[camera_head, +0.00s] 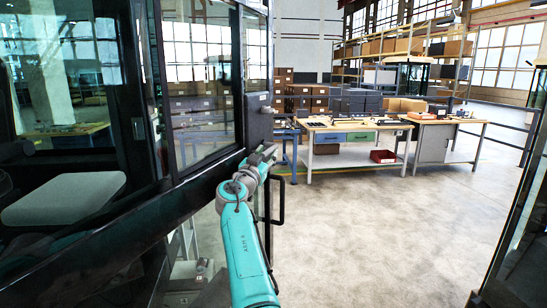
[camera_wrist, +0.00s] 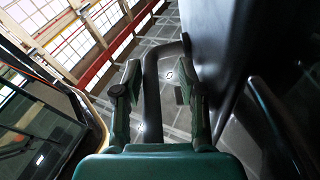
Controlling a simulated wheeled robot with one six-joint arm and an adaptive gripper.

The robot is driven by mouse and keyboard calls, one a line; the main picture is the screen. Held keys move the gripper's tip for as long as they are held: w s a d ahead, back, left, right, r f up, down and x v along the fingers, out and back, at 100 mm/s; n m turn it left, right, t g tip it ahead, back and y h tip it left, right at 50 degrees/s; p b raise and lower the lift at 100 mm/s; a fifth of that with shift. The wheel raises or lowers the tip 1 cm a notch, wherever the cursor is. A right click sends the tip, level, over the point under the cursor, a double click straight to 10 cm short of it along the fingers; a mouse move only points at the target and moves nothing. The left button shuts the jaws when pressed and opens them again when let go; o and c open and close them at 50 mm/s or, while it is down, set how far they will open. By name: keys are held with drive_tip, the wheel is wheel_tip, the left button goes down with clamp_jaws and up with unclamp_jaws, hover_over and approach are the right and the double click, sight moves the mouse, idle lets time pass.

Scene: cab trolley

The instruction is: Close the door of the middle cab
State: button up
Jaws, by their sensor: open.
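The cab (camera_head: 90,225) fills the left of the head view, with a dark frame, large windows and a grey seat inside. Its door (camera_head: 205,110), a glazed dark-framed panel, appears to stand out from the cab, open. A black bar handle (camera_head: 281,203) sticks out near its outer edge. My gripper (camera_head: 268,154) is at that edge, on the end of my teal arm. In the wrist view my gripper (camera_wrist: 160,95) is open, and a bent black bar (camera_wrist: 152,100), seemingly the handle, runs between its fingers. I cannot tell whether the fingers touch it.
Another dark-framed cab edge (camera_head: 517,215) stands at the far right. A workbench (camera_head: 350,126) with drawers and a red bin (camera_head: 383,156) stands behind, near shelves of boxes (camera_head: 405,47). The concrete floor (camera_head: 370,230) between the cabs is clear.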

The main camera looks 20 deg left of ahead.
drive_tip(key=s+d+m+h, duration=0.2)
drive_tip(key=s+d+h, duration=0.2)
drive_tip(key=d, duration=1)
drive_tip(key=s+d+m+g+h, duration=0.1)
drive_tip(key=s+d+h, duration=0.3)
drive_tip(key=d, duration=1.1)
drive_tip(key=shift+s+m+g, duration=0.3)
drive_tip(key=shift+m, duration=0.5)
drive_tip(key=s+a, duration=0.7)
drive_tip(key=a, duration=0.3)
drive_tip(key=shift+s, duration=0.2)
drive_tip(key=shift+d, duration=0.1)
